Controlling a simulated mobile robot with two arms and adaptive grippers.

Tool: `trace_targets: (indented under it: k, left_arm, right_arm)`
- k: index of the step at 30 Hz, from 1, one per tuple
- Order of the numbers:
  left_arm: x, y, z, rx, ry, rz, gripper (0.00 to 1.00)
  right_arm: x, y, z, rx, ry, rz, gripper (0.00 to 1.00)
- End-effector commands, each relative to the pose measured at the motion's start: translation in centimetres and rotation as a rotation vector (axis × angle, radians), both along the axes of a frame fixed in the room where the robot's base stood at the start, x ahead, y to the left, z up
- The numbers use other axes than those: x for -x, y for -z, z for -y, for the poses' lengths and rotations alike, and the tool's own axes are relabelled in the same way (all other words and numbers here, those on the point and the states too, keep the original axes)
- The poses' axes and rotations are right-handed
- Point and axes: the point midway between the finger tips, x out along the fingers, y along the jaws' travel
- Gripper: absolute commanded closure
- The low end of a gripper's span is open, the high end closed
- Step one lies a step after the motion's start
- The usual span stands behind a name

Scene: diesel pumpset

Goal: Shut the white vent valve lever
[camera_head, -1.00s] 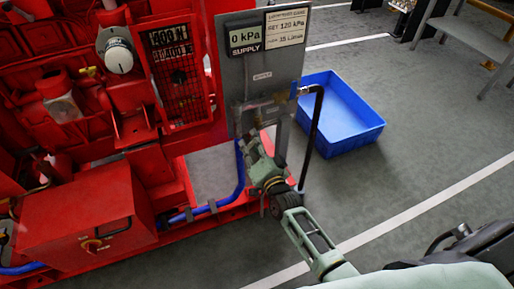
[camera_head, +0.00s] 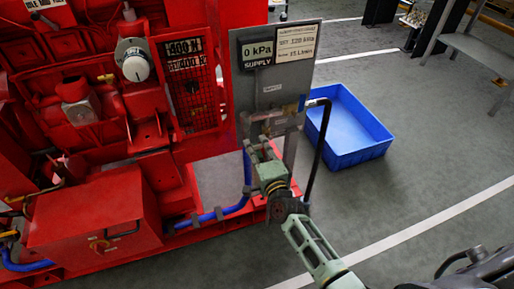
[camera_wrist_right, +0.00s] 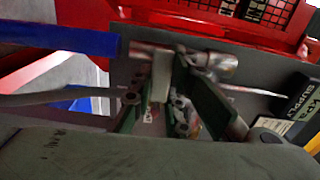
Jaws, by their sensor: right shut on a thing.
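A white lever (camera_wrist_right: 161,78), which looks like the vent valve lever, stands between the green fingers of my right gripper (camera_wrist_right: 165,88) in the right wrist view. The fingers are shut on it. It sits beside a metallic pipe fitting (camera_wrist_right: 215,64). In the head view my right gripper (camera_head: 260,146) reaches up to the pipework at the lower part of the grey panel (camera_head: 274,90). The lever is too small and covered there to make out its angle. My left gripper is not in view.
The panel carries a "0 kPa SUPPLY" display (camera_head: 257,51) and a white label plate (camera_head: 297,42). A blue pipe (camera_head: 235,208) runs low on the red pumpset (camera_head: 90,215).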

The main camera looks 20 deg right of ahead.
Motion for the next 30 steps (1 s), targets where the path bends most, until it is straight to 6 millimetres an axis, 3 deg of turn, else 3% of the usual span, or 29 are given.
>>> trace_targets:
  k: [15,16,22,30]
  left_arm:
    - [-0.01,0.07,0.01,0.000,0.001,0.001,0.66]
    - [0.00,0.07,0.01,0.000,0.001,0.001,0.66]
    - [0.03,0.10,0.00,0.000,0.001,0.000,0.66]
    - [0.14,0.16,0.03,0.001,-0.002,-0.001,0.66]
  right_arm:
    - [0.05,0.03,0.02,-0.019,0.000,-0.003,1.00]
    - [0.05,0.03,0.02,-0.019,0.000,-0.003,0.83]
    - [0.03,-0.02,0.03,-0.018,0.000,-0.002,0.66]
    - [0.04,-0.06,0.03,-0.017,0.000,-0.002,0.66]
